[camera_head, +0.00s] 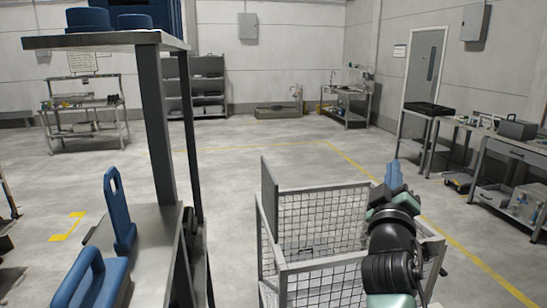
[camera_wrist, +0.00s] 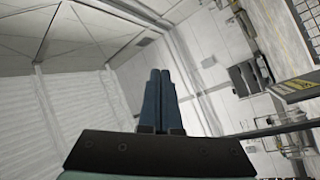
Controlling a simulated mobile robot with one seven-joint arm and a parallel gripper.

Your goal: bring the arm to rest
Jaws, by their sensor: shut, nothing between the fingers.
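My gripper (camera_head: 393,172) is at the right of the head view, raised over the right side of a wire mesh cart. Its blue fingers point up and away from the camera. In the wrist view the two fingers (camera_wrist: 160,75) lie side by side, closed together, with nothing held between them. My arm's dark and pale green links rise from the bottom edge of the head view and hide part of the cart. The wrist view looks up toward the ceiling and walls, tilted.
The mesh cart (camera_head: 267,215) stands just ahead, close to my arm. A metal rack with a shelf (camera_head: 110,40) and blue handled items (camera_head: 118,210) stands close on the left. A workbench (camera_head: 500,146) lines the right wall. Open floor (camera_head: 240,165) lies beyond the cart.

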